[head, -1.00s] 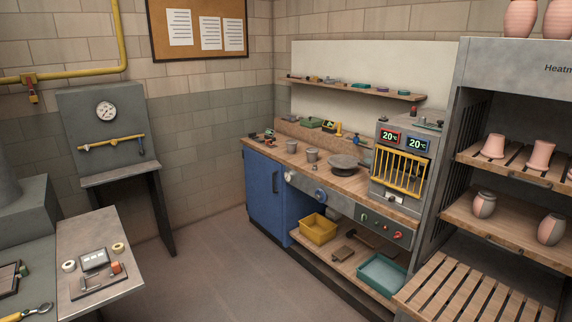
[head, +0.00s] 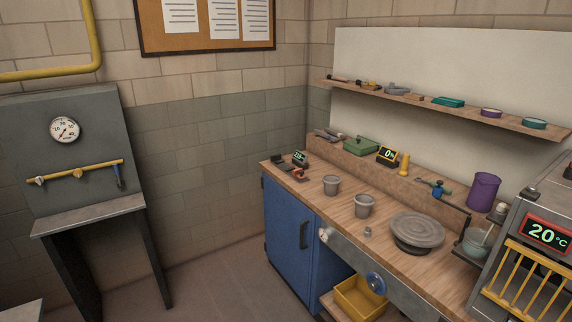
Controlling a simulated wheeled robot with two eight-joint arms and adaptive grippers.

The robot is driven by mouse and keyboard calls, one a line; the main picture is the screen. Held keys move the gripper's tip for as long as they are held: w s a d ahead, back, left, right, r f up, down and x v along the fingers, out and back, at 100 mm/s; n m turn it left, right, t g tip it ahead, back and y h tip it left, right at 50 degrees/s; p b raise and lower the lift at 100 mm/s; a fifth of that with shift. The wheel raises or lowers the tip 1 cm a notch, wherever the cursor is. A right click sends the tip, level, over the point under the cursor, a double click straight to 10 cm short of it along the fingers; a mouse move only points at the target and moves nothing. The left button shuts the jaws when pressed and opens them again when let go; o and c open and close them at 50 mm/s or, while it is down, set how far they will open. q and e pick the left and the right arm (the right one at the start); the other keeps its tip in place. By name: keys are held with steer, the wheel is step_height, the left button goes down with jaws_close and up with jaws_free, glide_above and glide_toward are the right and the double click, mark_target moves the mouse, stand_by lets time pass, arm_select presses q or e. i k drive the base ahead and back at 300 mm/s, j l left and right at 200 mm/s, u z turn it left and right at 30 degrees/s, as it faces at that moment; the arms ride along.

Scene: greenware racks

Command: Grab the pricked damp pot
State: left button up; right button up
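No pot that I can make out as pricked or damp shows now. Two small grey pot-like vessels stand upright on the wooden bench top: one farther back (head: 332,185) and one nearer (head: 365,206). Any prick marks on them are too small to tell. A round grey wheel or turntable (head: 417,230) sits to their right. Neither of my grippers is in view.
The wooden bench (head: 348,227) runs along the right wall over a blue cabinet (head: 287,226). A purple jug (head: 483,192) and a caged oven reading 20 °C (head: 547,233) stand at right. A gauge panel (head: 66,150) is at left. Open floor lies between.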

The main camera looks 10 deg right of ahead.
mark_target(331, 181)
steer(key=i+u, duration=0.1)
steer(key=i, duration=0.95)
steer(key=i+z, duration=0.2)
steer(key=z, duration=0.15)
steer(key=i+j+z, duration=0.1)
steer(key=z, duration=0.25)
steer(key=i+j+z, duration=0.15)
steer(key=i+z, duration=0.15)
